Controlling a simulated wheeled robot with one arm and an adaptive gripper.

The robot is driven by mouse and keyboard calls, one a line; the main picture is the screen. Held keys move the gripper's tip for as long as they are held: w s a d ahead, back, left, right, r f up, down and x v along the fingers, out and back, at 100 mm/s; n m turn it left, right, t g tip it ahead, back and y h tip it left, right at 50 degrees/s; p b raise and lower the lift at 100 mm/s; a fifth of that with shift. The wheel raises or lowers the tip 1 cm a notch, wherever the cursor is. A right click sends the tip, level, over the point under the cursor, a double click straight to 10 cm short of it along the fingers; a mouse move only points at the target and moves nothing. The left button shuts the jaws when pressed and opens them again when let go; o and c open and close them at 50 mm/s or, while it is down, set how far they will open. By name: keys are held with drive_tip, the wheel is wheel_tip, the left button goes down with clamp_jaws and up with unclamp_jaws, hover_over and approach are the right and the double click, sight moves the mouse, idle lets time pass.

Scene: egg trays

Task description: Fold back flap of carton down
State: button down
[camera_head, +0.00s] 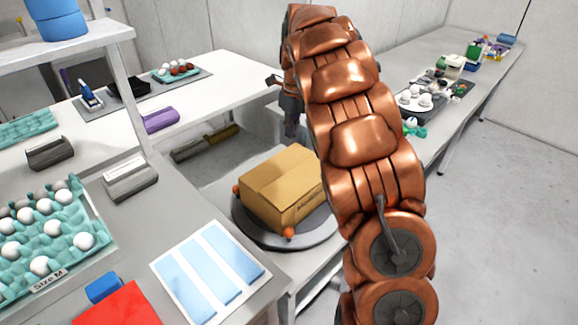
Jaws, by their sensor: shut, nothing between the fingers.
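The brown cardboard carton (270,190) sits on a round grey turntable (262,236) in the middle of the head view. Its top looks mostly flat, with a line running across it. I cannot make out a raised back flap from here. My copper arm rises in front of the carton's right side and bends over at the top. My gripper (291,128) points down behind the carton, above and apart from its far edge. It is small and partly hidden by my arm; it looks shut and empty.
Orange knobs (288,233) sit at the turntable's edge. A teal egg tray (85,265) with white eggs stands at left, beside a blue-striped sheet (210,270). A white shelf post (138,100) rises at left. The back table (215,85) is partly clear. Floor is open at right.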

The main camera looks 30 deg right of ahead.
sight(289, 172)
wheel_tip(289, 172, down, 13)
drive_tip(key=p, duration=0.3)
drive_tip(key=shift+f+p, duration=0.15)
drive_tip(key=shift+p, duration=0.2)
drive_tip(key=shift+w+f, duration=0.1)
drive_tip(key=shift+f, duration=0.15)
drive_tip(key=shift+w+f+t, duration=0.3)
drive_tip(key=shift+w+f, duration=0.05)
drive_tip(key=shift+f, duration=0.4)
